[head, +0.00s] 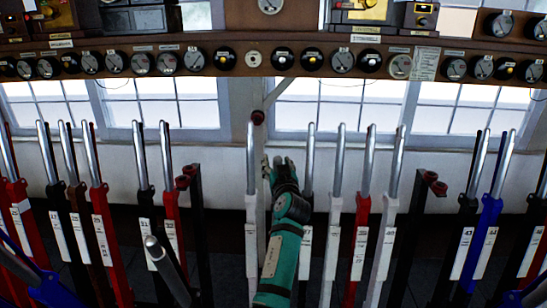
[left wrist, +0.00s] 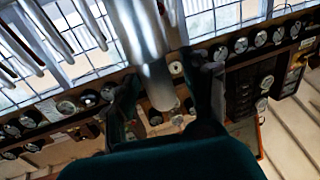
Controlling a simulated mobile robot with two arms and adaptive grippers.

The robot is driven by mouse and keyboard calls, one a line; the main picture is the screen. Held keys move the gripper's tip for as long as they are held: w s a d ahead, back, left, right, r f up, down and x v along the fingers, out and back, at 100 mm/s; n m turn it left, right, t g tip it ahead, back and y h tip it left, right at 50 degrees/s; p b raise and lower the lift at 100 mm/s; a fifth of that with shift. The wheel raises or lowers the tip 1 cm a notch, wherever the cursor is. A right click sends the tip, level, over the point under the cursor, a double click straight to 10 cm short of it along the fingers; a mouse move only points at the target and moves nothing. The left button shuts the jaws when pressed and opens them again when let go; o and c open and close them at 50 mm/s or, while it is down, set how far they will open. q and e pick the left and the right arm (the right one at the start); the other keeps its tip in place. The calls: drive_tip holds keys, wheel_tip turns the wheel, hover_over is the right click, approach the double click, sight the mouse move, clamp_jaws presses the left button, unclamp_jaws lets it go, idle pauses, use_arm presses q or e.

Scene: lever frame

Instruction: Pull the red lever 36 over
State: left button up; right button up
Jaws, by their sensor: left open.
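A red lever (head: 360,245) with a silver handle stands upright right of centre in the head view. Its label is too small to read surely, so I cannot confirm that it is number 36. Another red lever (head: 171,222) stands left of centre. My left gripper (head: 280,166) is up among the handles, between a white lever (head: 251,235) and a black lever (head: 308,185). In the left wrist view a large silver handle (left wrist: 143,40) runs down from the top, in front of the open fingers (left wrist: 165,100). I cannot tell whether they touch it. My right gripper is out of view.
Several upright levers stand close on both sides, including white ones (head: 386,235) and a blue one (head: 481,235). A black lever (head: 175,275) leans toward me at lower left. A shelf with dials (head: 272,62) runs above, with windows behind.

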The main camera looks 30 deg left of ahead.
use_arm(q)
drive_tip(key=shift+s+d+r, duration=0.1)
drive_tip(key=shift+d+r, duration=0.15)
drive_tip(key=shift+a, duration=0.1)
clamp_jaws()
